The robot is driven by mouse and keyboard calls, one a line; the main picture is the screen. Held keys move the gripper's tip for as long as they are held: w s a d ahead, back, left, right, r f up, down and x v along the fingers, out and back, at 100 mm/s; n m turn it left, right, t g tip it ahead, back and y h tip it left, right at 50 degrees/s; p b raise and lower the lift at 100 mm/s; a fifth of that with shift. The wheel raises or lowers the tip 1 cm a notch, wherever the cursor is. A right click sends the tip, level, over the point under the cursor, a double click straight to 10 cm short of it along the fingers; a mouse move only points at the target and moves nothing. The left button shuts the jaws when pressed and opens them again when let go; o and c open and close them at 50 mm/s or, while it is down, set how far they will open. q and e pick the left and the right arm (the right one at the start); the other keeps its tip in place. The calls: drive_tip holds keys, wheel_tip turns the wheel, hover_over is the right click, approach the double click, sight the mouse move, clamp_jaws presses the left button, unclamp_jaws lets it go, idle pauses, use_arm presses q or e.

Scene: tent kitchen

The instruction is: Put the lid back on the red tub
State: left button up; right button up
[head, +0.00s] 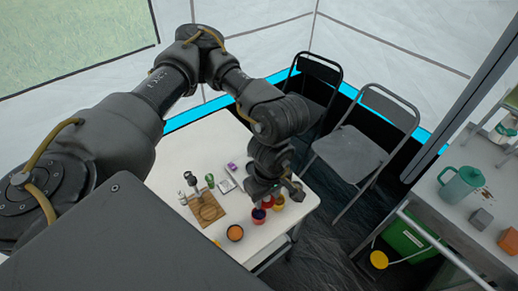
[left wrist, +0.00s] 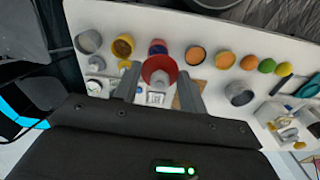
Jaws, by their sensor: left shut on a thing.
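My left gripper (head: 270,196) reaches down over the right part of the white table. In the left wrist view its two fingers (left wrist: 158,88) stand on either side of a round red piece with a pale middle, which looks like the red lid (left wrist: 160,66). The lid also shows under the gripper in the head view (head: 267,201). The red tub (head: 258,214), with a dark blue top, stands close beside it; it also shows just beyond the lid in the left wrist view (left wrist: 157,47). I cannot tell whether lid and tub touch. My right gripper is not in view.
A yellow tub (head: 279,203) stands right of the lid, and an orange-topped bowl (head: 235,233) stands left of the red tub. A wooden board (head: 208,210) and small items lie further left. Folding chairs (head: 358,152) stand behind. The table's front right corner is bare.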

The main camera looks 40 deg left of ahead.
use_arm(q)
wheel_tip(320, 180, up, 6)
drive_tip(key=w+a+m+b, duration=0.1)
drive_tip(key=w+m+b, duration=0.1)
drive_tip(key=m, duration=1.1)
drive_tip(key=shift+w+a+m+b, duration=0.3)
drive_tip(key=shift+a+m+b, duration=0.05)
drive_tip(key=shift+a+m, duration=0.05)
drive_tip(key=shift+r, duration=0.1)
